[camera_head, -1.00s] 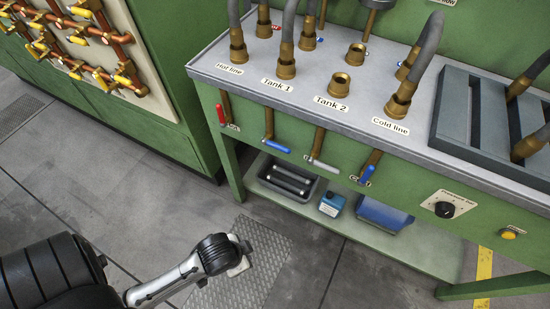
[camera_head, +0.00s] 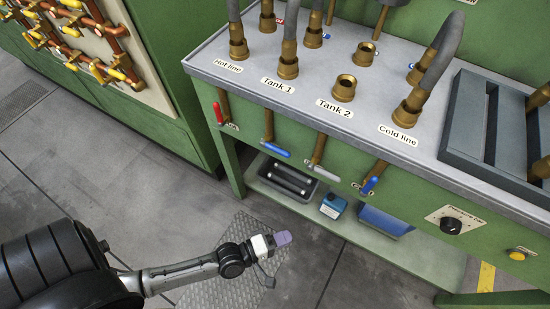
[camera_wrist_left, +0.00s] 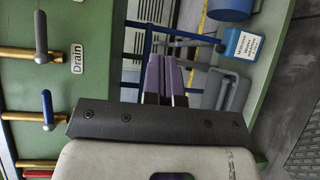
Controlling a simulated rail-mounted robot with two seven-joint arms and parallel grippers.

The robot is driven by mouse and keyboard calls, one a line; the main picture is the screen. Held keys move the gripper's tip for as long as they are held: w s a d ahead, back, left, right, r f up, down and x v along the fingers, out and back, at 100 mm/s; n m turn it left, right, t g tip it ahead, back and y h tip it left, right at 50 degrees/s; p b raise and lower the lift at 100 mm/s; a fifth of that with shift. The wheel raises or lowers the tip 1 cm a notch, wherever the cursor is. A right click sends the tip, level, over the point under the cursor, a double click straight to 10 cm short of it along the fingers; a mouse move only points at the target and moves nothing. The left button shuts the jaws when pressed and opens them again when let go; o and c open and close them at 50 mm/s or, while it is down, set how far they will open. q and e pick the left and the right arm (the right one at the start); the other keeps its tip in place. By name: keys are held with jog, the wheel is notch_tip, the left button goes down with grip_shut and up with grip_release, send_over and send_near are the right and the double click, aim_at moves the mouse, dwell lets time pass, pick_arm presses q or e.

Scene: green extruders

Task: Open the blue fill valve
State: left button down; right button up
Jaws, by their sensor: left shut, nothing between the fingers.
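The valve with a blue handle (camera_head: 275,149) is on the green bench front, second from the left, below Tank 1. Its handle lies crosswise to its brass pipe, and I cannot read a label on it. This blue handle also shows in the left wrist view (camera_wrist_left: 47,108), beside the grey handle (camera_wrist_left: 40,37) labelled Drain. Another blue handle (camera_head: 370,185) is at the right, below the Cold line. My left gripper (camera_head: 284,238) is shut and empty, in front of and below the valves, apart from them. Its purple fingers show in the left wrist view (camera_wrist_left: 164,78). My right gripper is out of view.
A red handle (camera_head: 218,113) is left of the blue one. The lower shelf (camera_head: 415,253) holds a dark tray (camera_head: 288,178), a blue bottle (camera_head: 333,206) and a blue container (camera_head: 385,222). Floor space in front of the bench is clear.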

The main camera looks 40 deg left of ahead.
pick_arm(q)
jog(key=s+a+r+n+t+y, duration=0.1)
jog(key=a+r+n+t+y, duration=0.3)
jog(key=n, duration=0.8)
jog(key=s+a+r+n+t+y, duration=0.1)
jog(key=a+r+n+t+y, duration=0.3)
jog(key=n+y, duration=0.4)
jog(key=shift+a+r+n+y, duration=0.45)
jog(key=shift+a+n, duration=0.6)
jog(key=shift+n, duration=1.35)
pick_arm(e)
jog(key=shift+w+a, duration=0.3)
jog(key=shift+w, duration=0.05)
pick_arm(q)
jog(key=shift+w, duration=0.1)
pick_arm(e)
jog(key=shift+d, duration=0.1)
pick_arm(q)
jog(key=b, duration=0.2)
send_near(276, 150)
jog(key=w+r, duration=0.3)
jog(key=w, duration=0.3)
jog(key=shift+a, duration=0.35)
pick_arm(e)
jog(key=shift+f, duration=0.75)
pick_arm(q)
jog(key=shift+w+d, duration=0.1)
